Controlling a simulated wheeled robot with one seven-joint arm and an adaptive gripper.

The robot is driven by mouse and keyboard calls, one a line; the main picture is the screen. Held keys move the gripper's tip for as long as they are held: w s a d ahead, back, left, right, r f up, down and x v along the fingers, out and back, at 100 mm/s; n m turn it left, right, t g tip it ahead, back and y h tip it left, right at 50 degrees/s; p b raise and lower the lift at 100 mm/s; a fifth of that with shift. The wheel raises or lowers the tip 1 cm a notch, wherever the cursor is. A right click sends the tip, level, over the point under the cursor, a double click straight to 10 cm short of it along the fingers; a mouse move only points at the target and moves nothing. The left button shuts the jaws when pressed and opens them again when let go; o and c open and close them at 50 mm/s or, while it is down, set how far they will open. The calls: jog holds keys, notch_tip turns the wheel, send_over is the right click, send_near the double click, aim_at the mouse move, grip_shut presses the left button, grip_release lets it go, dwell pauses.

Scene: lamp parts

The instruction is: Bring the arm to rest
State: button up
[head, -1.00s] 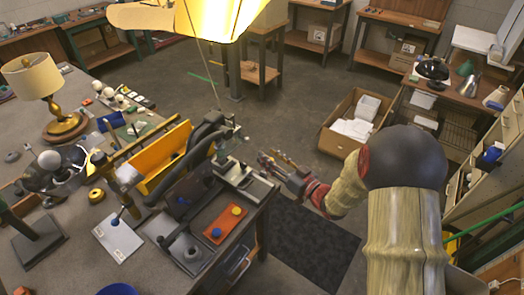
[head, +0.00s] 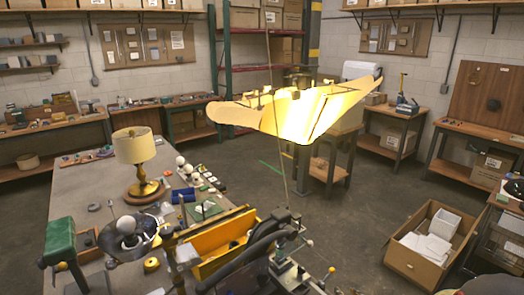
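My gripper and arm are not in the head view, so I cannot tell where they are or what the fingers hold. A table lamp with a cream shade and brass base (head: 143,188) stands upright on the grey workbench (head: 88,185). A lit, glowing yellow lampshade (head: 310,112) with an open, uneven top hangs in the upper middle. A thin line runs past it.
A yellow-orange bin (head: 218,243) and dark clamp-like tools crowd the bench's near end. A green-topped tool (head: 60,243) stands at left. An open cardboard box (head: 400,258) with white items lies on the floor at right. Bare floor (head: 340,222) lies between.

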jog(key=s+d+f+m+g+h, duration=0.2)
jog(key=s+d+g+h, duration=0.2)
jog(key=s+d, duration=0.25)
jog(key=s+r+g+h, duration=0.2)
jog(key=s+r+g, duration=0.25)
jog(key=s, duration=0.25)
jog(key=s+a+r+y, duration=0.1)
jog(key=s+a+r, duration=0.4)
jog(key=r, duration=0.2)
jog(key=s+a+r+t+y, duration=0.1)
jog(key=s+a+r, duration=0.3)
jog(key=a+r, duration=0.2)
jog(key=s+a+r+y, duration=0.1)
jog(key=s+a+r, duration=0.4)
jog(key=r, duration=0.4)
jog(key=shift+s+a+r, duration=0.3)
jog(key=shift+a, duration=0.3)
